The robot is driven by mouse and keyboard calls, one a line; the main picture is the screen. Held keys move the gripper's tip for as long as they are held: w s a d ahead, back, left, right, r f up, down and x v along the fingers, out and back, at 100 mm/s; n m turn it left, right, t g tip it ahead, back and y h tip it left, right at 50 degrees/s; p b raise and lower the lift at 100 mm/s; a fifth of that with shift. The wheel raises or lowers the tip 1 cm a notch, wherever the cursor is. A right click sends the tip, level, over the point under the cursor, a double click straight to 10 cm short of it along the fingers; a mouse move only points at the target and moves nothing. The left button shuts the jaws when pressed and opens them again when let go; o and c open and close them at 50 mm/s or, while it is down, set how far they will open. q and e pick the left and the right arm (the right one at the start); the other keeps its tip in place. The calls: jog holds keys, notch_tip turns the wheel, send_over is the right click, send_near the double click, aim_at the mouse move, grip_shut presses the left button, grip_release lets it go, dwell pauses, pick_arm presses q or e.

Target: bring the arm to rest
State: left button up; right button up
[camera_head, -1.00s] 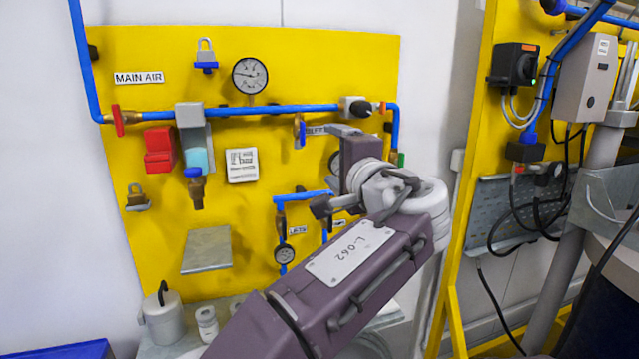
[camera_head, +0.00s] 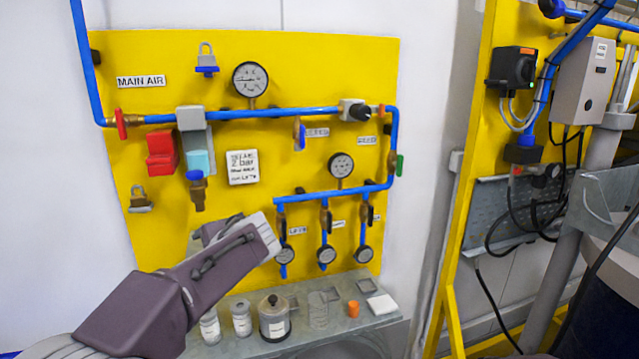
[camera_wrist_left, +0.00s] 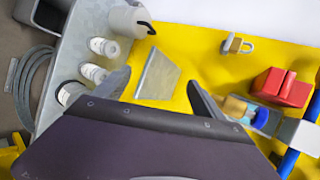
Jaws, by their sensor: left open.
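My left arm (camera_head: 190,280) comes in from the lower left in the head view and reaches in front of the yellow air panel (camera_head: 300,75). Its gripper is hidden behind the arm there. In the left wrist view my left gripper (camera_wrist_left: 160,80) is open, with its two fingers spread and nothing between them touching. A grey plate (camera_wrist_left: 158,76) on the panel shows in the gap beyond the fingers. My right gripper is in neither view.
A grey shelf (camera_head: 335,328) below the panel carries labelled jars, a lidded pot (camera_head: 274,318) and an orange piece (camera_head: 353,309). Blue pipes, gauges and a red box (camera_head: 161,152) are fixed to the panel. A second yellow frame (camera_head: 470,190) stands at the right.

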pick_arm(q)
jog(key=s+a+f+n+g+h, duration=0.2)
jog(key=s+f+n+g+h, duration=0.15)
jog(key=s+f, duration=0.85)
jog(key=s+d+f+n+g+h, duration=0.1)
jog(key=s+d+f+n+h, duration=0.1)
jog(key=s+f, duration=0.4)
jog(key=s+d+f+n+g+h, duration=0.2)
jog(key=s+d+f+n, duration=0.3)
jog(key=f, duration=0.4)
jog(key=shift+s+d+f+h, duration=0.25)
jog(key=shift+s+d+h, duration=0.1)
jog(key=shift+s+d, duration=0.2)
dwell(4.8)
